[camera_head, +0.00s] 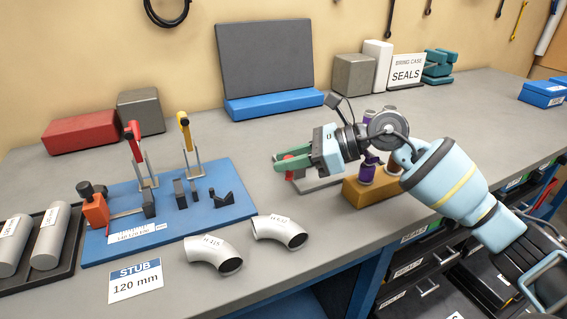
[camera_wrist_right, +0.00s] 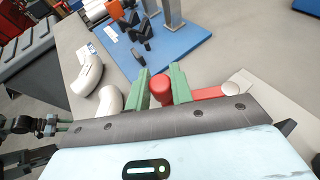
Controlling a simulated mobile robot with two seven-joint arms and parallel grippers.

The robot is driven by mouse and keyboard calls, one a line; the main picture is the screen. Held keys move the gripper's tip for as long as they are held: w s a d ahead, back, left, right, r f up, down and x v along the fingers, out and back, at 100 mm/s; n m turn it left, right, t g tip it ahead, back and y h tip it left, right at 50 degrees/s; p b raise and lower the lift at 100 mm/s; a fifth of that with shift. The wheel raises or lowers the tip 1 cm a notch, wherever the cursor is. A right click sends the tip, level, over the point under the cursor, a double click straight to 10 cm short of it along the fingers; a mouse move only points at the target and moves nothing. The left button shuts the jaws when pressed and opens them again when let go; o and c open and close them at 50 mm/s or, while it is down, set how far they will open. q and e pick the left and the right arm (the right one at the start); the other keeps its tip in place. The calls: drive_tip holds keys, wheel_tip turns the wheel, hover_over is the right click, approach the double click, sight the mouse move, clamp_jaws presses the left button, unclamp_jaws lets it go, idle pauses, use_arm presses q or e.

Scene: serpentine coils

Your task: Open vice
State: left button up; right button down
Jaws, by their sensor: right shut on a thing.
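My right gripper (camera_head: 284,163) has green fingers and is low over the bench, right of the blue fixture board. It is shut on a red knob (camera_head: 292,172) above a pale grey plate (camera_head: 318,184). In the right wrist view the red knob (camera_wrist_right: 162,90) sits between the two green fingers, and a red bar (camera_wrist_right: 207,94) with a pale round end runs to the right from it. My gripper hides much of this device, so I cannot tell how far any jaws stand apart.
The blue board (camera_head: 225,172) carries upright clamps with red and yellow handles. Two grey elbow pipes (camera_head: 213,252) lie at the front. A teal stacked object (camera_head: 437,66) stands at the back.

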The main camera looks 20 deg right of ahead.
drive_tip(key=shift+s+d+g, duration=0.1)
drive_tip(key=shift+d+g, duration=0.05)
drive_tip(key=shift+g, duration=0.15)
drive_tip(key=c, duration=1.2)
unclamp_jaws()
drive_tip(key=shift+c, duration=0.2)
drive_tip(key=shift+r, duration=0.1)
drive_tip(key=shift+r, duration=0.3)
wheel_tip(320, 180, up, 3)
drive_tip(key=shift+f, duration=0.15)
drive_tip(key=s+a, duration=0.2)
drive_tip(key=s, duration=0.5)
drive_tip(key=s+a+r+b, duration=0.1)
drive_tip(key=s+a, duration=0.2)
drive_tip(key=s, duration=0.5)
drive_tip(key=shift+a+r, duration=0.15)
drive_tip(key=shift+r, duration=0.1)
